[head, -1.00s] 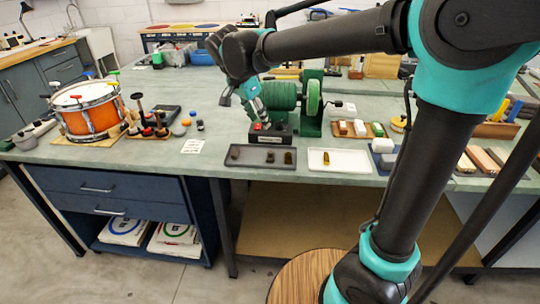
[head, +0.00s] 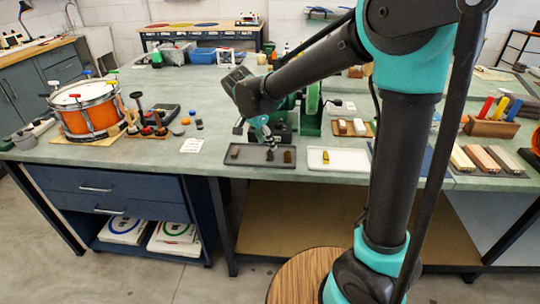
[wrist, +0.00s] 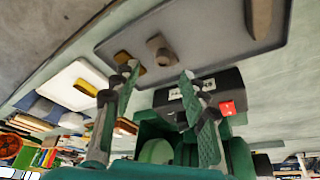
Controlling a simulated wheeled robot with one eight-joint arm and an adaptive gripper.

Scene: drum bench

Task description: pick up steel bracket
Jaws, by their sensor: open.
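A dark tray (head: 252,162) lies near the bench's front edge and holds three small pieces. The middle piece, greyish with a raised part, seems to be the steel bracket (wrist: 160,48); in the head view it is small beneath my gripper (head: 269,139). A brass-coloured piece (wrist: 128,60) lies close beside it, and a brownish piece (wrist: 262,18) lies farther off in the tray. In the wrist view my gripper (wrist: 158,77) is open, its two green-padded fingers apart with nothing between them. The greyish piece shows beyond the gap between the fingertips, apart from them.
A white tray (head: 349,167) with a yellow piece (head: 326,157) is right of the dark tray. A black box with a red button (wrist: 227,108) and a green machine (head: 312,107) stand just behind. An orange drum (head: 88,116) is at left. The bench between is partly clear.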

